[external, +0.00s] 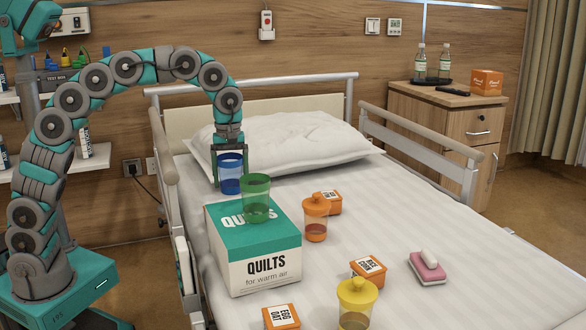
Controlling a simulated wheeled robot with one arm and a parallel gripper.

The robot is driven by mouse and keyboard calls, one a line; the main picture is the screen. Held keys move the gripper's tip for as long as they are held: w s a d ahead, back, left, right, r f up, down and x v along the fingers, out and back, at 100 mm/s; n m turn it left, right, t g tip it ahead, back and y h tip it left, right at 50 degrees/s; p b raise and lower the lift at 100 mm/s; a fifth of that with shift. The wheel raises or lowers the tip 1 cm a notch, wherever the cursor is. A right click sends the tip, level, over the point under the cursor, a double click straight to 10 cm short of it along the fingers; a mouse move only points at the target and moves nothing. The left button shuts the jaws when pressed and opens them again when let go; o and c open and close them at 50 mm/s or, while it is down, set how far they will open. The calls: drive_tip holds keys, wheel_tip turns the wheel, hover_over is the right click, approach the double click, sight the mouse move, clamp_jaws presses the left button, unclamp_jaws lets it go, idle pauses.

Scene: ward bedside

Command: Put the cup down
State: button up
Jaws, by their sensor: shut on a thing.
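My gripper (229,158) points down near the head of the bed and is shut on a blue translucent cup (231,178). The blue cup is upright, at the back edge of the quilts box (266,269). Whether its base touches the box or hangs behind it I cannot tell. A green translucent cup (256,198) stands on top of the box, in front and to the right of the blue cup. An orange lidded cup (315,219) and a yellow lidded cup (355,303) stand on the bed (395,205) to the right.
Small orange boxes (369,269) and a pink item (428,267) with a white piece on top lie on the bed. A pillow (280,144) lies behind. Bed rails (415,140) flank the mattress. The bedside cabinet (450,115) holds bottles. The mattress's right side has free room.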

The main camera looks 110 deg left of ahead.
drive_tip(key=s+d, duration=0.3)
wheel_tip(320, 180, up, 11)
drive_tip(key=n+p, duration=0.2)
hover_over(234, 206)
drive_tip(key=shift+f+p, duration=0.3)
drive_tip(key=shift+f, duration=4.55)
drive_tip(key=shift+f, duration=0.1)
drive_tip(key=shift+f, duration=0.15)
drive_tip(key=o, duration=1.2)
drive_tip(key=shift+c, duration=0.2)
drive_tip(key=shift+r, duration=0.2)
